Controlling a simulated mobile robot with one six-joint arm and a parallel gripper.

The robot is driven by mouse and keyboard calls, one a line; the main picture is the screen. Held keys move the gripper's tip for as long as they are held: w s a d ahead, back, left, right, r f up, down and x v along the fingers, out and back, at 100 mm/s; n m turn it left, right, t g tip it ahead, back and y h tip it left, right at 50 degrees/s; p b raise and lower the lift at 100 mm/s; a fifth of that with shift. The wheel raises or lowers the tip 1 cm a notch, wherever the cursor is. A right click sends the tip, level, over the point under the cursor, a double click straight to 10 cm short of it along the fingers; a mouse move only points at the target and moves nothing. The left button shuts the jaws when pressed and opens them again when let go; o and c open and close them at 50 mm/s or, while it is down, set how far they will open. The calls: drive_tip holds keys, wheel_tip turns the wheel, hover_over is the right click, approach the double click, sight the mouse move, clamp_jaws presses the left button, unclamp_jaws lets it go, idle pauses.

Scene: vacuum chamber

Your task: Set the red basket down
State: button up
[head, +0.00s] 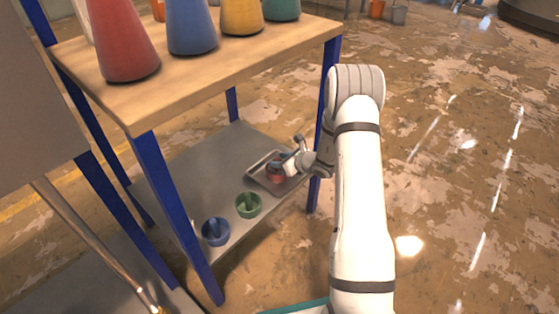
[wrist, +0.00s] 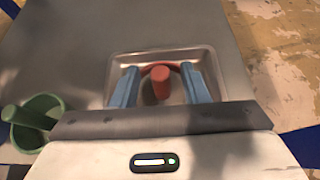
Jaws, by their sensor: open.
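The red basket (head: 275,178) sits in a shallow metal tray (head: 252,171) on the lower grey shelf, partly hidden behind my gripper (head: 288,163) in the head view. In the wrist view, the red basket (wrist: 161,82) shows its upright handle and part of its red rim inside the tray (wrist: 200,52). My gripper (wrist: 161,88) is open, with one blue finger on each side of the handle. Gaps show between both fingers and the handle. The basket's lower part is hard to see.
A green basket (head: 248,205) and a blue basket (head: 215,231) stand on the lower shelf (head: 195,180), left of the tray. Blue table legs (head: 325,105) frame the shelf. Several coloured cones, one red (head: 122,45), stand on the wooden top (head: 195,75). The floor at right is clear.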

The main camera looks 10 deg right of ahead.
drive_tip(key=shift+s+d+r, duration=0.1)
drive_tip(key=shift+r, duration=0.2)
drive_tip(key=p+v, duration=0.4)
drive_tip(key=v, duration=0.7)
drive_tip(key=s+a+r+n+g+y, duration=0.1)
drive_tip(key=s+a+r+n+g, duration=0.7)
drive_tip(key=s+a+r+n, duration=0.65)
drive_tip(key=s+d+r+n+h, duration=0.3)
drive_tip(key=s+r+n+h, duration=0.1)
drive_tip(key=s+n, duration=0.3)
drive_tip(key=s+d+r+n+h, duration=0.3)
drive_tip(key=s+n+h, duration=0.1)
drive_tip(key=s+n, duration=0.3)
drive_tip(key=shift+s+d+r+g, duration=0.3)
drive_tip(key=shift+s+r, duration=0.1)
drive_tip(key=shift+s, duration=0.35)
